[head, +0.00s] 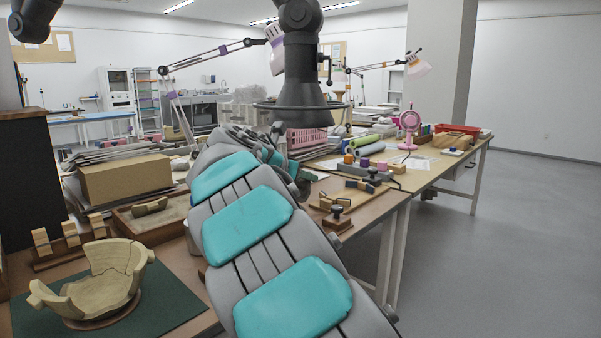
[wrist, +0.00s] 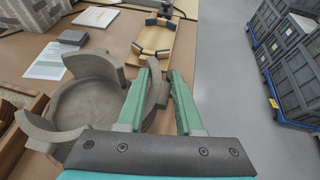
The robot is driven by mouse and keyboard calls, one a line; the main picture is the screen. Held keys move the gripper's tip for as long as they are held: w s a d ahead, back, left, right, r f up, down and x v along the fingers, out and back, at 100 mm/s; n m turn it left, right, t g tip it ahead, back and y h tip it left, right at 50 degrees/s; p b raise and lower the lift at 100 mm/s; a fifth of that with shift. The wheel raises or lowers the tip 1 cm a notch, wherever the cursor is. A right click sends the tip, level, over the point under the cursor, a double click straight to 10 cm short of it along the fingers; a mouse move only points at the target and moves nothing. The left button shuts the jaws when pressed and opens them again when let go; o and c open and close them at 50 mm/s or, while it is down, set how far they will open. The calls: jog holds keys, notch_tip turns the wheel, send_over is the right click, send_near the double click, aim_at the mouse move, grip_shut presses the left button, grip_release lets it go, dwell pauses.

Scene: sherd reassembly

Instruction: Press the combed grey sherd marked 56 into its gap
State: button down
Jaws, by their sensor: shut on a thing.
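My gripper (wrist: 162,72) has green fingers, and they are shut on a grey sherd (wrist: 161,93) that shows beside and between them. The fingers hide much of this sherd; its combing and mark cannot be read. The sherd is at the right side of a grey, partly rebuilt vessel (wrist: 85,103). The vessel has a round floor and standing wall pieces at its back and left. I cannot tell whether the sherd touches its rim. In the head view my arm hides the gripper and this vessel.
A wooden rack (wrist: 153,42) with dark pieces stands beyond the vessel. Paper (wrist: 50,62) and a small grey block (wrist: 73,37) lie at left. Grey crates (wrist: 290,50) stand at right past the table edge. In the head view a beige broken vessel (head: 95,285) sits on a green mat (head: 175,300).

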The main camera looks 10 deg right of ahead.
jog(key=shift+w+a+f+b, duration=0.25)
jog(key=shift+f+b, duration=0.2)
jog(key=shift+b, duration=0.25)
jog(key=shift+w+a+f+b, duration=0.1)
jog(key=shift+w+f+b, duration=0.15)
jog(key=shift+f+b, duration=0.35)
jog(key=shift+w+a+f+b, duration=0.2)
jog(key=shift+w+f+b, duration=0.1)
jog(key=shift+b, duration=0.5)
jog(key=shift+a+r, duration=0.1)
jog(key=shift+r, duration=0.05)
jog(key=shift+w+a+f+p, duration=0.3)
jog(key=shift+w+a+p, duration=0.35)
jog(key=shift+w+p, duration=0.4)
jog(key=shift+s+p, duration=0.1)
jog(key=shift+p, duration=0.3)
jog(key=shift+a+f+p, duration=0.2)
jog(key=shift+p, duration=1.05)
jog(key=shift+f, duration=0.3)
jog(key=c, duration=0.5)
grip_release()
